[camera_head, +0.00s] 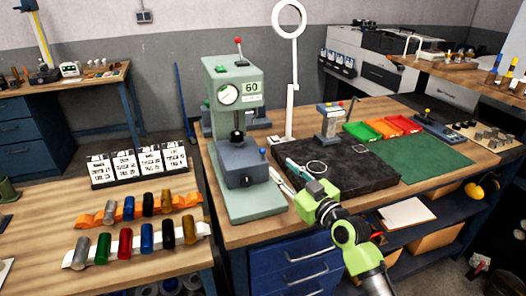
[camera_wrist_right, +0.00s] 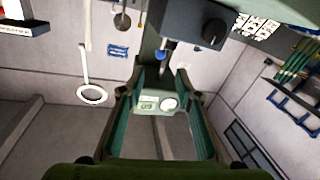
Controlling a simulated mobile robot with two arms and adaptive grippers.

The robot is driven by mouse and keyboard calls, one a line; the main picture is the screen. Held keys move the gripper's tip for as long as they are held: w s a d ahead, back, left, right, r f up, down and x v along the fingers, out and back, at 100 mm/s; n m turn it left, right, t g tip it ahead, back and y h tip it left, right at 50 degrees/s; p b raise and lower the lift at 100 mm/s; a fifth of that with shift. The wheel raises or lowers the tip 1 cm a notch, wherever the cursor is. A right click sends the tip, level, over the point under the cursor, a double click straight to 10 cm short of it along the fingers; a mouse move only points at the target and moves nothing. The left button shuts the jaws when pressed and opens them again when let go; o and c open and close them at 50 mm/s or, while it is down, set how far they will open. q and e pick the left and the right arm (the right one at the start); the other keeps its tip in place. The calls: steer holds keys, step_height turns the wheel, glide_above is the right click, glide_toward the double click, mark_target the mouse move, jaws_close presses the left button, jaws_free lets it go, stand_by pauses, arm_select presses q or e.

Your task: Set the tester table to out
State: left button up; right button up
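The tester (camera_head: 236,95) is a pale green bench machine with a round dial and a "60" plate. A dark grey block (camera_head: 238,162) sits low on its front, and a small blue knob (camera_head: 262,152) stands at the block's right side. My right gripper (camera_head: 282,172) is just right of the block, pointing at it. In the right wrist view my right gripper (camera_wrist_right: 160,74) is open and empty, and the blue knob (camera_wrist_right: 159,57) shows just beyond the gap between its fingertips. I cannot tell whether they touch. My left gripper is out of view.
A black mat (camera_head: 350,168) and ring magnifier (camera_head: 289,18) are right of the tester. Red and green trays (camera_head: 363,131) and a green mat (camera_head: 425,158) lie farther right. Racks of coloured cylinders (camera_head: 135,245) and number cards (camera_head: 140,167) stand on the left bench.

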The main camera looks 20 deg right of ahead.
mark_target(264, 153)
steer(key=p+x, duration=0.1)
steer(key=x, duration=1.1)
steer(key=shift+a, duration=0.1)
jaws_close()
